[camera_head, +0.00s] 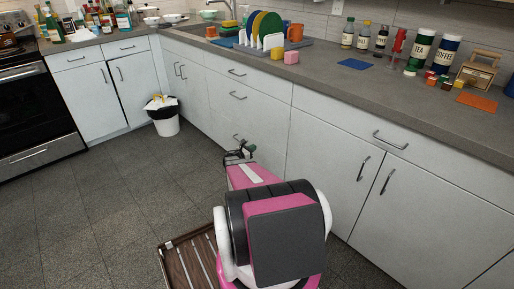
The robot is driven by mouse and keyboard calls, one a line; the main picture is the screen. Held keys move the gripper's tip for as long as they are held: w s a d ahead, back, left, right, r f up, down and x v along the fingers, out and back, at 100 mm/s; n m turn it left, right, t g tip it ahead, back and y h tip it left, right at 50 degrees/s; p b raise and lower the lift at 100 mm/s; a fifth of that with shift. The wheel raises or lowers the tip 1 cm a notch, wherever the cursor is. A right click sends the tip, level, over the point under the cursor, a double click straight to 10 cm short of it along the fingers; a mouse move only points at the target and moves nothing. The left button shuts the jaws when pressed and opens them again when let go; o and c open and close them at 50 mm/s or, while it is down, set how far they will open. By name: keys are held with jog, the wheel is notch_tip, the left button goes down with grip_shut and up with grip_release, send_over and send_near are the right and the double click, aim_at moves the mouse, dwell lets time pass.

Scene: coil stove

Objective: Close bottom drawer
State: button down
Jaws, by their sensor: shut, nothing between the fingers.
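The drawer stack is in the grey-white cabinet run along the right wall, with several dark bar handles one above the other. The lowest front that I can see, the bottom drawer (265,146), has its handle (238,138) just above my gripper. My gripper (239,155) is small and dark at the far end of my pink arm, low in front of this drawer. Its fingers look shut and empty. I cannot tell whether it touches the drawer front. My arm hides the lower part of the drawer, so how far it stands out is unclear.
A white bin (164,122) stands on the floor near the cabinet corner. A black oven (29,110) is at the far left. The grey counter (330,85) carries a dish rack, jars and bottles. The dark tiled floor (110,200) at left is clear.

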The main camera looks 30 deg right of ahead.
jog(key=s+a, duration=0.2)
jog(key=a, duration=0.8)
jog(key=s+a+r+m+g+y, duration=0.1)
jog(key=s+a+r+m+y, duration=0.5)
jog(key=a, duration=0.4)
jog(key=s+a+r+m+g+y, duration=0.1)
jog(key=s+a+r+m+y, duration=0.4)
jog(key=s+a, duration=0.4)
jog(key=s+a+r+m+g+y, duration=0.1)
jog(key=s+a+r+m+y, duration=0.5)
jog(key=a, duration=0.6)
jog(key=s+r+m, duration=0.1)
jog(key=s+m, duration=0.1)
jog(key=m, duration=0.1)
jog(key=shift+s+a+r+y, duration=0.2)
jog(key=shift+s+r+y, duration=0.05)
jog(key=shift+r+y, duration=0.05)
